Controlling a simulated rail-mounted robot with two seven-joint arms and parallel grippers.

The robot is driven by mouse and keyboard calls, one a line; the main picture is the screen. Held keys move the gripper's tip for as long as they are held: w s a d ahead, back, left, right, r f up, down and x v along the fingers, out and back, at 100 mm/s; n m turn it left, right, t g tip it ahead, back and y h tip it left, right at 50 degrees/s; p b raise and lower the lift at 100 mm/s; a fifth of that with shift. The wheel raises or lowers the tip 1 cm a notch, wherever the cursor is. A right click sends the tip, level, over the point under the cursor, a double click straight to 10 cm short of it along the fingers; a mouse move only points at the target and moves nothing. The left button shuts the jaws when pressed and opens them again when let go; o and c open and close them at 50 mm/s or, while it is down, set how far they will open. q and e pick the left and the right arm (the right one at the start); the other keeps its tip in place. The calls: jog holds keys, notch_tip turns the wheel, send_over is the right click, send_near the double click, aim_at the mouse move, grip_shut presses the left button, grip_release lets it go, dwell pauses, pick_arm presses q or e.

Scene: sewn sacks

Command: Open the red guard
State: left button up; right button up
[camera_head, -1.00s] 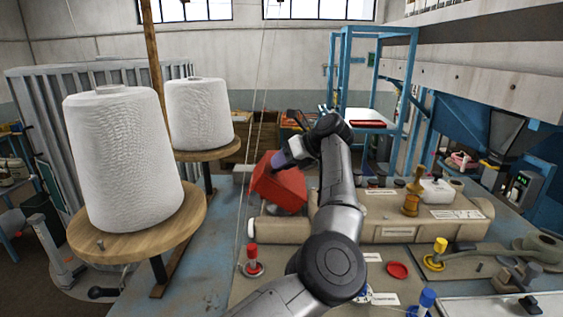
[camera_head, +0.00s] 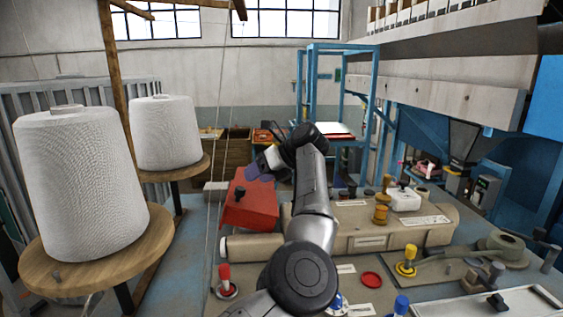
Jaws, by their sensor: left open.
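The red guard (camera_head: 250,206) is a box-like red cover at the left end of the beige sewing machine (camera_head: 375,228), in the middle of the head view. It sits tilted, with a small dark knob on its left face. My left gripper (camera_head: 262,168) is at the guard's upper right edge, its jaws open. The fingertips are small and partly hidden, so I cannot tell whether they touch the guard. My left arm crosses in front of the machine and hides part of it. My right gripper is not in view.
Two large white thread cones (camera_head: 80,185) stand on round wooden discs (camera_head: 45,270) at the left. A red-topped peg (camera_head: 225,280), a yellow peg (camera_head: 406,262) and a blue peg (camera_head: 401,306) stand on the bench in front of the machine. Thin threads hang left of the guard.

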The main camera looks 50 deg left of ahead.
pick_arm(q)
jog(key=p+v, duration=0.3)
jog(key=v, duration=0.8)
jog(key=shift+d+r+p, duration=0.2)
jog(key=shift+p, duration=0.1)
jog(key=shift+w, duration=0.1)
